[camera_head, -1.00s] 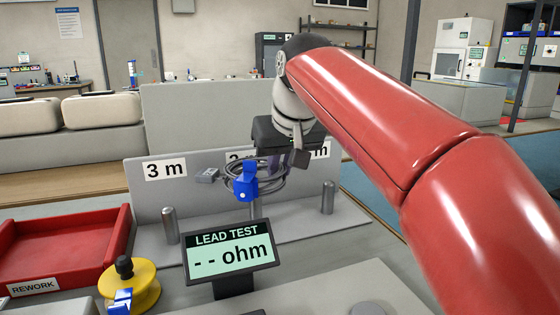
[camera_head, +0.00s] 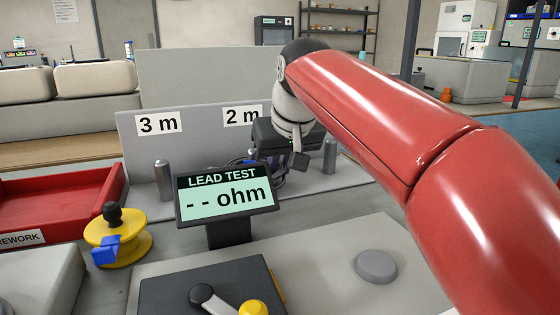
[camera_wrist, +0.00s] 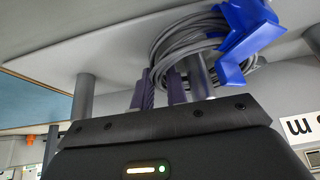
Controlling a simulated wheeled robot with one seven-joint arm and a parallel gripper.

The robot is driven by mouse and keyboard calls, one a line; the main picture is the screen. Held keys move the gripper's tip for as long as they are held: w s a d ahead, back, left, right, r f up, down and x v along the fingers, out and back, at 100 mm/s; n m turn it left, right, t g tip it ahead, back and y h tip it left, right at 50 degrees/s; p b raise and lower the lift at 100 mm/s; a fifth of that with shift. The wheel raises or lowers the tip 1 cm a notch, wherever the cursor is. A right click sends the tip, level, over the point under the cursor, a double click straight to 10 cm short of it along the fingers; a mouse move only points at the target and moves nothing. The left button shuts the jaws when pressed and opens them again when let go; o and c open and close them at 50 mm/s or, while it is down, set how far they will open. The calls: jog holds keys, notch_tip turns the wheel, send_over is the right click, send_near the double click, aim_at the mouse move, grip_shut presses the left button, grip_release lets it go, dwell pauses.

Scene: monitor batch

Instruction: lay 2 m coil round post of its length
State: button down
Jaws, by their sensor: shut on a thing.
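The grey cable coil (camera_wrist: 185,45) with its blue clip (camera_wrist: 245,38) shows in the wrist view, low against the post base plate. My gripper (camera_wrist: 163,78) is shut on the coil's bundle. A metal post (camera_wrist: 202,78) stands right beside my fingers and the coil appears to lie around it; the fingers partly hide this. In the head view the coil (camera_head: 272,175) is mostly hidden behind the LEAD TEST display and my gripper. The 2 m label (camera_head: 242,116) is on the panel behind; the post in front of it is hidden there.
Another post (camera_head: 163,180) stands under the 3 m label (camera_head: 158,124), and one (camera_head: 329,156) stands to the right. The LEAD TEST display (camera_head: 228,196) reads no value.

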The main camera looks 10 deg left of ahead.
jog(key=shift+f, duration=0.45)
dwell(0.4)
jog(key=c, duration=1.3)
grip_release()
jog(key=p+v, duration=0.1)
jog(key=v, duration=0.6)
jog(key=shift+r, duration=0.1)
jog(key=shift+s+d+r, duration=0.1)
jog(key=shift+s+r, duration=0.1)
jog(key=shift+r, duration=0.05)
